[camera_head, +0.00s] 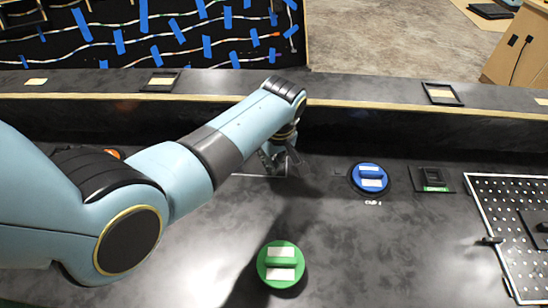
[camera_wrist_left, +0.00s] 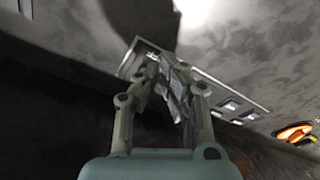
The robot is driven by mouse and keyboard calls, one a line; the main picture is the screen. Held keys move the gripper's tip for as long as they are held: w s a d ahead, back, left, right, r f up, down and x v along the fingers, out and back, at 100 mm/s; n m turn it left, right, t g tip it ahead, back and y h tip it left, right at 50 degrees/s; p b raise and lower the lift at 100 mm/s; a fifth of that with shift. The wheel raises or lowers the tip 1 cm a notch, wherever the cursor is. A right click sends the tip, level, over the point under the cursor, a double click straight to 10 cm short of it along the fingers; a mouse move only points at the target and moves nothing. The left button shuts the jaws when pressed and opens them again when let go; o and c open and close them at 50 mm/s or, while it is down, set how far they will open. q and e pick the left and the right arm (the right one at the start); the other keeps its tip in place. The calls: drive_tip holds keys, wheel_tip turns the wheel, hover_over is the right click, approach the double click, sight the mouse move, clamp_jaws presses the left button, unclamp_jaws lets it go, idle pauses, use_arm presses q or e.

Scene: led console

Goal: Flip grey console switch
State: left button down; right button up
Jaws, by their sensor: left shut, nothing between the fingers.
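A light-edged panel (camera_wrist_left: 210,83) is set in the grey console (camera_head: 200,272). In the left wrist view it runs diagonally behind the fingers, with small pale switch-like parts (camera_wrist_left: 231,105) toward its right end. In the head view my arm covers most of this panel. My left gripper (camera_head: 281,164) is shut and empty at the panel's right end. In the left wrist view the left gripper's fingertips (camera_wrist_left: 165,68) overlap the panel's upper left end and hide part of it. I cannot tell whether they touch a switch. My right gripper is out of view.
A blue knob (camera_head: 371,170) and a black switch box with a green light (camera_head: 433,188) lie to the right. A green knob (camera_head: 281,250) is nearer. A perforated panel (camera_head: 490,205) is at far right. A raised ledge (camera_head: 370,112) runs behind the gripper.

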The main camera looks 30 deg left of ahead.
use_arm(q)
drive_tip(key=shift+w+a, duration=0.2)
drive_tip(key=shift+w, duration=0.25)
drive_tip(key=shift+w+a+b, duration=0.25)
drive_tip(key=shift+w+b, duration=0.15)
drive_tip(key=shift+b, duration=0.05)
wheel_tip(320, 180, up, 7)
drive_tip(key=p, duration=0.8)
drive_tip(key=shift+s+d, duration=0.25)
drive_tip(key=shift+s, duration=0.15)
